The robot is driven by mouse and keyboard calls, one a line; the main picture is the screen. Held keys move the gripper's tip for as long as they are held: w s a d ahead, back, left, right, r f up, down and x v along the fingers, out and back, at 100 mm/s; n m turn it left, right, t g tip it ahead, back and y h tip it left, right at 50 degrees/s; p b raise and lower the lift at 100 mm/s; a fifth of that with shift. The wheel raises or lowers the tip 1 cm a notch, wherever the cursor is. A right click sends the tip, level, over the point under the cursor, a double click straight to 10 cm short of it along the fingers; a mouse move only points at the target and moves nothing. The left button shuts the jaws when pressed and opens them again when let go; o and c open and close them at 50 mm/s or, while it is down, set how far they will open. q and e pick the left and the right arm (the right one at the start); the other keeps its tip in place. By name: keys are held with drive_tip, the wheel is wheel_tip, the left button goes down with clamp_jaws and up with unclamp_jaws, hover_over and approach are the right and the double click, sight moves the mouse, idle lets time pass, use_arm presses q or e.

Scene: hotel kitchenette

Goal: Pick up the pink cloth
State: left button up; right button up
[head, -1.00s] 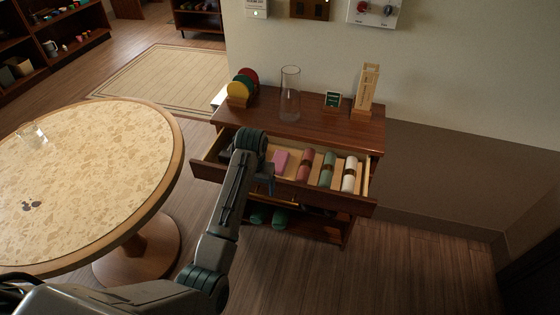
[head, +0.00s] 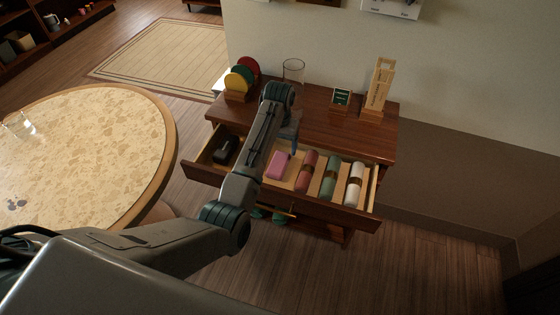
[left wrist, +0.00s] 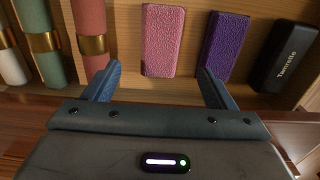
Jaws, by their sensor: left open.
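The pink cloth (head: 281,163), a folded textured block, lies in the open drawer (head: 312,193). It also shows in the left wrist view (left wrist: 162,40), where it stands ahead of and between my fingertips. My left gripper (left wrist: 158,72) is open and empty, with its blue fingers apart and short of the cloth. In the head view my left gripper (head: 292,142) hangs over the drawer, just beyond the cloth, and the arm covers part of the drawer. My right gripper is not in view.
A purple folded cloth (left wrist: 223,46) and a black case (left wrist: 284,56) lie on one side of the pink cloth. Rose (head: 307,170), green (head: 330,178) and white (head: 354,184) rolls lie on the other. A glass vase (head: 293,72) stands on the cabinet top.

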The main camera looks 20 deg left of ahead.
sight(278, 162)
use_arm(q)
drive_tip(key=shift+s+f, duration=0.15)
drive_tip(key=shift+f, duration=1.1)
wheel_tip(278, 162, down, 4)
drive_tip(key=shift+f+p, duration=0.2)
drive_tip(key=shift+p, duration=0.6)
drive_tip(key=shift+f, duration=0.35)
drive_tip(key=shift+c, duration=0.5)
drive_tip(key=c, duration=1)
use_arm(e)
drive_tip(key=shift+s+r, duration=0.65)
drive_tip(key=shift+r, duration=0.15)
